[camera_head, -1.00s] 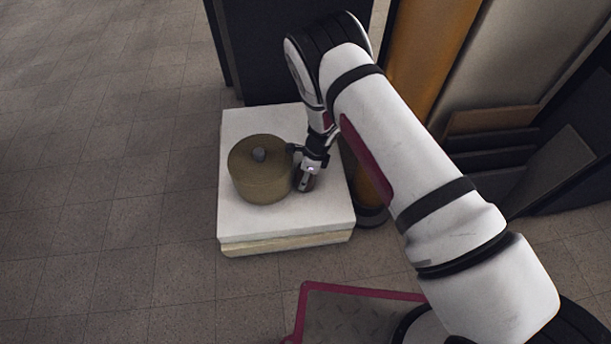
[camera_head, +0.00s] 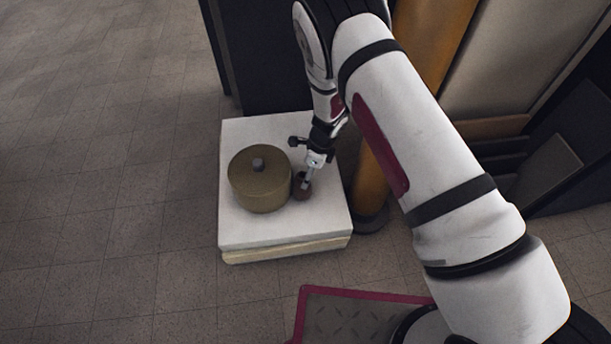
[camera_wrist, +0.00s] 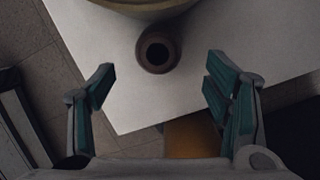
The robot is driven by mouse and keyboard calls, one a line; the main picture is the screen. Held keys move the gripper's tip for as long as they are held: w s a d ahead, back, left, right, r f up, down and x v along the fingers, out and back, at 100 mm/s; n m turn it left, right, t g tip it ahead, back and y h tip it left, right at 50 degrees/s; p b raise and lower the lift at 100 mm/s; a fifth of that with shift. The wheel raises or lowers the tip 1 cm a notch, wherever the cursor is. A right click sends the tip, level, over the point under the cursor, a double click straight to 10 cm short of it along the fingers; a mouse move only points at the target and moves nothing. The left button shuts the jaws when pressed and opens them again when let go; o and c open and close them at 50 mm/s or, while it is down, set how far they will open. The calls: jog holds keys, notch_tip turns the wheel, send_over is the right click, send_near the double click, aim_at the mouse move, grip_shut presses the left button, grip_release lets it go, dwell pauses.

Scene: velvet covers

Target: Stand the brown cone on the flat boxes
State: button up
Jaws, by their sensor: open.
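The brown cone (camera_head: 301,188) stands upright on the white top of the flat boxes (camera_head: 283,232), close to the right side of a round olive box. In the wrist view the cone (camera_wrist: 158,52) appears from above, with a dark round hole at its top. The flat boxes (camera_wrist: 103,55) fill much of that view. My gripper (camera_head: 309,172) is over the cone's upper right side in the head view. In the wrist view my gripper (camera_wrist: 160,82) has its fingers wide apart and empty, with the cone beyond the fingertips and touching neither finger.
The round olive box (camera_head: 261,182) with a small grey knob covers the middle left of the flat boxes. An orange roll (camera_head: 371,192) stands at their right edge, and dark panels (camera_head: 262,80) stand behind. The tiled floor (camera_head: 110,190) at left is clear.

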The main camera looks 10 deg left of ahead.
jog(key=p+v, duration=0.1)
jog(key=v, duration=0.2)
jog(key=shift+d+r, duration=0.1)
jog(key=shift+r, duration=0.25)
jog(key=s+d+r+n+y, duration=0.1)
jog(key=s+r+n, duration=0.15)
jog(key=r, duration=1.05)
jog(key=s+d+r+n+y, duration=0.15)
jog(key=r+n, duration=0.25)
jog(key=r, duration=1)
jog(key=s+d+r+n, duration=0.2)
jog(key=s+d+r, duration=0.1)
jog(key=s+r, duration=0.25)
jog(key=s+d+r+n, duration=0.3)
jog(key=s+d+r, duration=0.1)
jog(key=r, duration=0.3)
jog(key=s+d+r+n+h, duration=0.2)
jog(key=s+d, duration=0.5)
jog(key=s, duration=0.5)
jog(key=s+d+r+n+h, duration=0.3)
jog(key=s+d+n, duration=0.2)
jog(key=s, duration=0.7)
jog(key=shift+s+d+r, duration=0.35)
jog(key=shift+s+d, duration=0.05)
jog(key=shift+d, duration=0.75)
